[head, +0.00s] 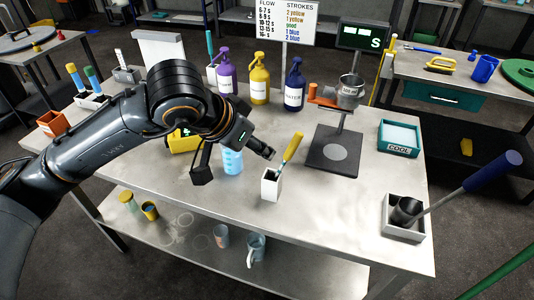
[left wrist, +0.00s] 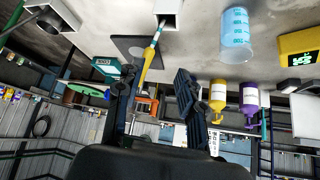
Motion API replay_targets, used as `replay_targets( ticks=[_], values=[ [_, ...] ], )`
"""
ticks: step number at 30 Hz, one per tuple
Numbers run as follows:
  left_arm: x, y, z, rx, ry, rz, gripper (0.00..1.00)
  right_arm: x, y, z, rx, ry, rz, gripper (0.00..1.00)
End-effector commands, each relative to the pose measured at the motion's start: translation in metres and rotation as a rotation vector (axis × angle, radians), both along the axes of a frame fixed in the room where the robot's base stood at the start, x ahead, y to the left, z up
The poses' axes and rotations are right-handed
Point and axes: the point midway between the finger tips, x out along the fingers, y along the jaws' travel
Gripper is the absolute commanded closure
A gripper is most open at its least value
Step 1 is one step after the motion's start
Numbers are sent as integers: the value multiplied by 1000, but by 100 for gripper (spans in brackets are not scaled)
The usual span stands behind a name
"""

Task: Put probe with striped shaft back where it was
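The probe with the striped shaft (head: 290,150) has a yellow handle and leans in a small white square holder (head: 271,186) near the table's middle front. In the left wrist view, which is upside down, the probe (left wrist: 151,52) shows its white-and-teal striped shaft entering the holder (left wrist: 168,14). Its lower end is hidden inside. My left gripper (head: 233,163) is open and empty, just left of the probe in the head view. In the left wrist view, the yellow handle lies between the open fingers (left wrist: 155,88), with no visible contact. My right gripper is not in view.
A blue measuring cup (head: 232,161) stands behind my gripper. A dark stand (head: 333,150) with a metal pot is to the right. Purple, yellow and blue pump bottles (head: 260,80) stand behind. A white box (head: 402,233) holds a blue-handled tool at right.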

Motion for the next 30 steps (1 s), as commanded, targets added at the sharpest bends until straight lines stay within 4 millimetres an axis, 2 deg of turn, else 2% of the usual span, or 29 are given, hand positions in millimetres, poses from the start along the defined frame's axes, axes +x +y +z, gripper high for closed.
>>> replay_targets(
  ticks=[3, 8, 23, 26, 29, 30],
  values=[
    [-8, 8, 16, 0, -4, 0, 62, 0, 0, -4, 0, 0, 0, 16],
    [-15, 13, 26, 0, -1, 1, 62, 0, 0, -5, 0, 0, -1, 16],
    [-17, 13, 28, -4, 4, -1, 62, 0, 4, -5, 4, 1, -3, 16],
    [-26, 0, 23, -71, 49, -11, 62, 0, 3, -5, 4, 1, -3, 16],
    [-53, -35, 19, -264, 189, -29, 62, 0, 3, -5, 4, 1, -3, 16],
    [-69, -54, 20, -379, 285, -33, 62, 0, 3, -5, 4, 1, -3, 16]
  ],
)
